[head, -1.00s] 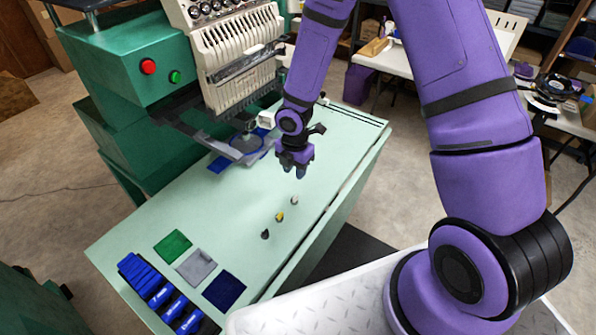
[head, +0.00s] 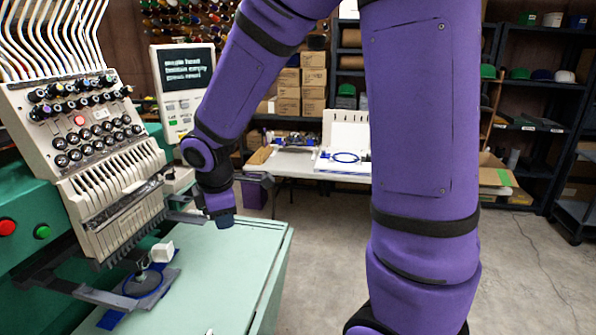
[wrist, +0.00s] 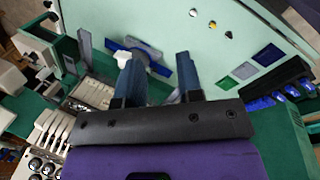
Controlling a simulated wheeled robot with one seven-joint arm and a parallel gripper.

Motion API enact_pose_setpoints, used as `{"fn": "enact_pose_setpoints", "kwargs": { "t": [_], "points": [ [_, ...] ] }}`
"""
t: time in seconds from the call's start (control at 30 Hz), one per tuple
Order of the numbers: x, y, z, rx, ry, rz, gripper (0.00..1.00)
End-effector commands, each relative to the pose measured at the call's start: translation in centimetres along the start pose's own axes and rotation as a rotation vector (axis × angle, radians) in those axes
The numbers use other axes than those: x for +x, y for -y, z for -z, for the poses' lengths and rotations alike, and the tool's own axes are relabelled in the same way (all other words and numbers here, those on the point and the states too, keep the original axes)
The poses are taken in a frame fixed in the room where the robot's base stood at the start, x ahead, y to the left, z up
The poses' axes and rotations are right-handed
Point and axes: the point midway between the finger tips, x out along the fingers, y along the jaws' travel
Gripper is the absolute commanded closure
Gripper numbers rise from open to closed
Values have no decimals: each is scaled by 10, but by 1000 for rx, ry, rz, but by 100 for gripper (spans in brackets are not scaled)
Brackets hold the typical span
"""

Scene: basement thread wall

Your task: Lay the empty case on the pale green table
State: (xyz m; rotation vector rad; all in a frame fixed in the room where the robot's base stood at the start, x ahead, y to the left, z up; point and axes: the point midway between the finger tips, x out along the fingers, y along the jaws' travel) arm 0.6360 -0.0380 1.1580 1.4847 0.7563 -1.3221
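The pale green table (head: 215,268) runs along the front of the embroidery machine, and its top also shows in the wrist view (wrist: 120,15). My gripper (head: 222,222) is above the far part of the table, pointing down. In the wrist view my gripper (wrist: 158,62) has its two blue fingers apart, with nothing visible held between them. Three small pieces lie on the table in the wrist view: a whitish one (wrist: 193,13), a yellowish one (wrist: 213,25) and a dark one (wrist: 229,35). I cannot tell which thing is the empty case.
The machine head (head: 95,150) stands left of my gripper, with a round hoop (head: 142,284) and a white block (head: 162,250) low beside it. A white table (head: 300,165) stands behind.

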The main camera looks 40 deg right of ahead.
Motion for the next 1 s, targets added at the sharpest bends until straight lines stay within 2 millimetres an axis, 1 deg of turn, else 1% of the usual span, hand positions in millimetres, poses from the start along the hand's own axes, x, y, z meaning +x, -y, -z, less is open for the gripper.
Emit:
{"fn": "enact_pose_setpoints", "kwargs": {
  "t": [0.03, 0.2, 0.37, 0.5, 0.6, 0.73, 0.9, 1.0],
  "points": [
    [-18, 2, -8, 71, -6, -19, 66],
    [-67, 18, -34, 324, -30, -54, 66],
    [-108, 40, -57, 559, -74, -74, 66],
    [-139, 63, -76, 759, -127, -79, 66],
    [-158, 83, -88, 898, -171, -73, 66],
    [-177, 107, -100, 1055, -230, -57, 66],
    [-191, 129, -110, 1190, -283, -29, 66],
    [-194, 135, -112, 1226, -298, -20, 66]
  ]
}}
